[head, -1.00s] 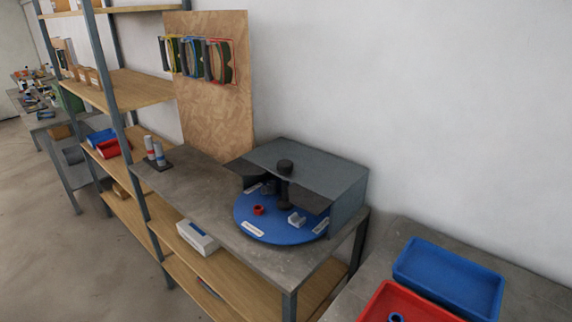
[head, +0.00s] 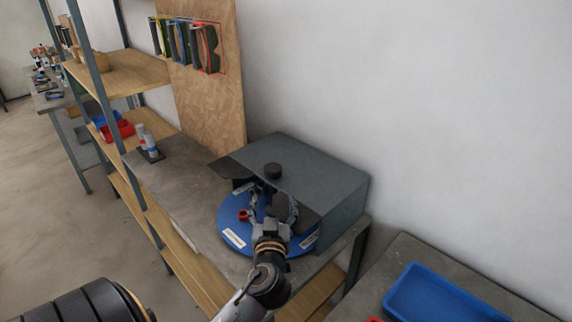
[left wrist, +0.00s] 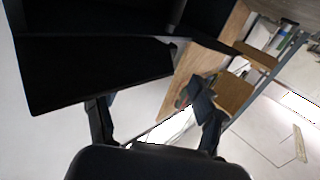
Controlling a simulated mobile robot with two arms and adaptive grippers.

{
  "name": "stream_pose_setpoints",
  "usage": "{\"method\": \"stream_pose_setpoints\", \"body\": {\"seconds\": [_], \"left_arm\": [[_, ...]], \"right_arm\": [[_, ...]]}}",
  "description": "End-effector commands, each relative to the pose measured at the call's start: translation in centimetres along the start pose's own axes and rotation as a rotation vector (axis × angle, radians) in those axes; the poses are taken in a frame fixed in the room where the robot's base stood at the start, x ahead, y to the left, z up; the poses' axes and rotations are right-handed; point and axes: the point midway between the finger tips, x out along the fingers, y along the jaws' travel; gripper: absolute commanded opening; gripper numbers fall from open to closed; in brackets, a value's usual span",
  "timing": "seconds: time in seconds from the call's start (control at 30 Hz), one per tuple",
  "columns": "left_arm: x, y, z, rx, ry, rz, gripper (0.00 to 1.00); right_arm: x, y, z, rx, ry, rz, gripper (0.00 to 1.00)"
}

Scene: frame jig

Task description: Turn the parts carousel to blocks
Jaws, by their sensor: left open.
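The parts carousel is a blue round turntable (head: 228,222) partly under a grey sheet-metal cover (head: 325,180). A small red part (head: 243,215) sits on the left of the disc. White labels lie near its rim, one at the front left (head: 233,238); their words are too small to read. My left gripper (head: 272,200) is over the front of the disc, its fingers apart, hiding the disc's middle. In the left wrist view the open fingers (left wrist: 155,112) show below a dark panel. Contact with the carousel cannot be told. My right gripper is out of view.
The carousel stands on a grey bench (head: 180,185) with a wooden shelf below. Grey cylinders (head: 147,143) stand on the bench's left. A shelving rack and a wooden board (head: 210,100) are behind. A blue tray (head: 440,295) is on the bench at right.

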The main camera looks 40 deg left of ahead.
Motion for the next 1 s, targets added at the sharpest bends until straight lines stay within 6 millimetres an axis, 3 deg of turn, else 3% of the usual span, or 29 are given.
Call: {"method": "stream_pose_setpoints", "body": {"seconds": [0.17, 0.3, 0.37, 0.47, 0.73, 1.0], "left_arm": [[2.0, 0.0, -0.5, 0.003, 0.005, 0.001, 0.70], [4.8, 0.0, -0.6, 0.005, 0.005, -0.001, 0.70], [6.1, -0.1, -0.6, 0.005, 0.003, -0.002, 0.70], [8.2, -0.1, -0.6, 0.004, 0.003, -0.001, 0.70], [12.3, 0.0, -0.2, 0.003, 0.001, -0.001, 0.70], [13.7, 0.0, 0.0, 0.001, 0.000, 0.000, 0.70]], "right_arm": [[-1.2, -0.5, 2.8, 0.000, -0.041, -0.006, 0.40], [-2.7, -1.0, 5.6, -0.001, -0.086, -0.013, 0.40], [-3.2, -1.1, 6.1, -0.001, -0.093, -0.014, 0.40], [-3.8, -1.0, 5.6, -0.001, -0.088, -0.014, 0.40], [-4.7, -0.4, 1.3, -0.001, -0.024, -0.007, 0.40], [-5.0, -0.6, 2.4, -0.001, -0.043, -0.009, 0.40]]}}
